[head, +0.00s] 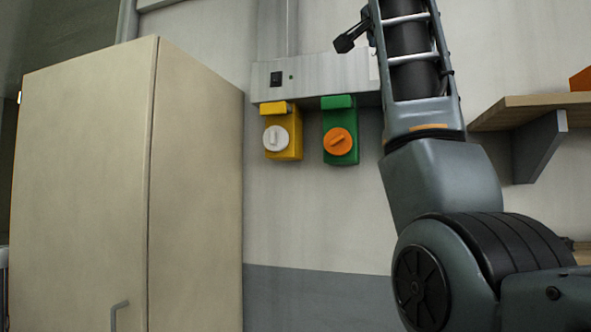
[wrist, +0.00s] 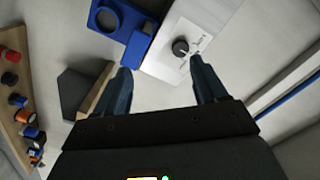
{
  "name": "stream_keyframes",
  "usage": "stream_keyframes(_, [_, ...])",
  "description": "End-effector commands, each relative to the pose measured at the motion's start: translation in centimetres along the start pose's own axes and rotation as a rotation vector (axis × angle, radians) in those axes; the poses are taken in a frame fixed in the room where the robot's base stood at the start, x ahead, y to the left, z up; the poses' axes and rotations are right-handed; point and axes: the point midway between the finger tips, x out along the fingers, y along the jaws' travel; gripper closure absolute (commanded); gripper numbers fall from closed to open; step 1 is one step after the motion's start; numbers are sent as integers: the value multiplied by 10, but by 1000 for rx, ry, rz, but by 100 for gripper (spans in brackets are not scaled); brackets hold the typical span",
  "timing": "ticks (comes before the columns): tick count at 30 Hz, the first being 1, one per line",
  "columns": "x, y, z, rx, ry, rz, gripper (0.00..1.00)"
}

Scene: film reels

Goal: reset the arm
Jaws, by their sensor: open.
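My arm (head: 440,180) rises on the right side of the head view, its upper part running out of the top of the picture. My gripper (wrist: 160,75) shows in the wrist view with its two dark fingers spread apart and nothing between them. Beyond the fingertips is a white panel (wrist: 213,20) with a black knob (wrist: 181,47), and beside it a blue holder (wrist: 108,20) with a round opening. The gripper itself is outside the head view.
In the head view, a beige cabinet (head: 80,190) stands at left. A yellow holder (head: 291,140) and a green holder (head: 341,120) hang below a wall box (head: 310,75). A wooden shelf (head: 530,105) is at right. The wrist view shows a shelf (wrist: 20,118) with several small spools.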

Motion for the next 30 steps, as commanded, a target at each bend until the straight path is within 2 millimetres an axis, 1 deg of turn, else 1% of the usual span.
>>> stream_keyframes(1, [6, 10, 12, -17, -4, 1, 29])
stream_keyframes(5, [21, 34, 41, -63, -13, -3, 29])
stream_keyframes(8, [34, 62, 72, -110, -24, -8, 29])
stream_keyframes(9, [39, 76, 86, -132, -30, -10, 29])
stream_keyframes(11, [47, 100, 109, -169, -38, -13, 29])
stream_keyframes(12, [50, 117, 124, -193, -45, -17, 29])
stream_keyframes(14, [55, 141, 146, -227, -54, -23, 29])
stream_keyframes(15, [57, 158, 161, -251, -60, -27, 29])
stream_keyframes(16, [58, 170, 171, -268, -65, -30, 29])
stream_keyframes(17, [58, 183, 182, -284, -71, -33, 29])
stream_keyframes(18, [58, 200, 196, -306, -78, -38, 29])
stream_keyframes(23, [51, 269, 246, -388, -107, -55, 29])
stream_keyframes(24, [47, 286, 257, -408, -114, -60, 29])
stream_keyframes(26, [40, 312, 274, -437, -124, -66, 29])
stream_keyframes(27, [35, 329, 284, -454, -133, -71, 29])
stream_keyframes(29, [26, 354, 300, -482, -144, -78, 29])
stream_keyframes(30, [18, 371, 309, -498, -152, -82, 29])
